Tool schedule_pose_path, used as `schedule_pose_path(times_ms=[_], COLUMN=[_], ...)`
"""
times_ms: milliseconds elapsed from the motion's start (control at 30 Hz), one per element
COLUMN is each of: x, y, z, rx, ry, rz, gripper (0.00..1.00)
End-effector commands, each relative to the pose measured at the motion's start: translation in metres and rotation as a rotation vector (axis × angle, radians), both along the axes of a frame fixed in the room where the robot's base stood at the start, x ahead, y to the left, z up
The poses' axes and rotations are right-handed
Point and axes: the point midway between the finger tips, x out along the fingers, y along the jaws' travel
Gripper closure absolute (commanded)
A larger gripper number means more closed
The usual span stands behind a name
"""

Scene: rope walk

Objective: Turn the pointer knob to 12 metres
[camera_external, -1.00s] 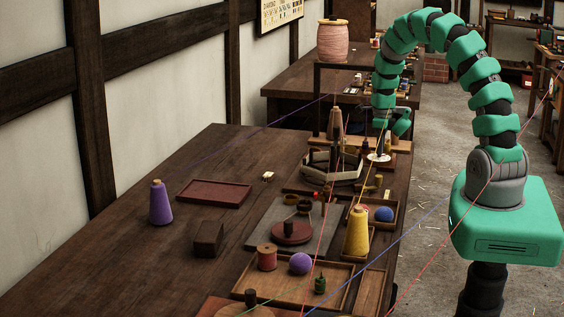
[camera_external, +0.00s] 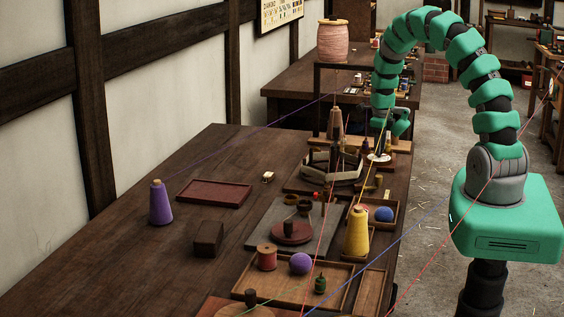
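A small white disc (camera_external: 379,158) lies at the right edge of the table, below the end of my arm, and looks like the dial. A small dark upright part stands over it; I cannot tell whether this is the pointer knob or a fingertip. The scale marks and the pointer's direction are too small to read. My gripper (camera_external: 382,143) points down right above the disc. Its fingers are tiny and partly covered by the arm's green shell, so I cannot tell whether they touch or hold the knob.
Left of the disc stand a curved wooden holder (camera_external: 331,176) and a tan cone (camera_external: 336,123). Nearer are a yellow cone (camera_external: 357,232), a blue ball (camera_external: 384,214) and a grey board (camera_external: 270,238). Thin coloured threads cross above the table.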

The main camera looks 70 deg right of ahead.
Motion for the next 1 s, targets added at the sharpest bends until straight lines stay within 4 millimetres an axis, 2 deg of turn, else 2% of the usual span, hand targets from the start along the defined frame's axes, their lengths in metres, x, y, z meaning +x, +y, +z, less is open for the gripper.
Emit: schedule_pose_path(times_ms=[233, 367, 467, 800, 1000], x=[-0.001, 0.0, 0.0, 0.001, 0.0], y=[0.0, -0.001, -0.001, -0.001, 0.0], z=[0.001, 0.011, 0.025, 0.096, 0.125], rx=[0.0, -0.002, -0.002, -0.004, -0.002], ry=[0.001, -0.001, -0.001, -0.002, -0.001], rz=[0.0, 0.0, 0.0, 0.0, 0.0], gripper=[0.6, 0.6, 0.6, 0.6, 0.6])
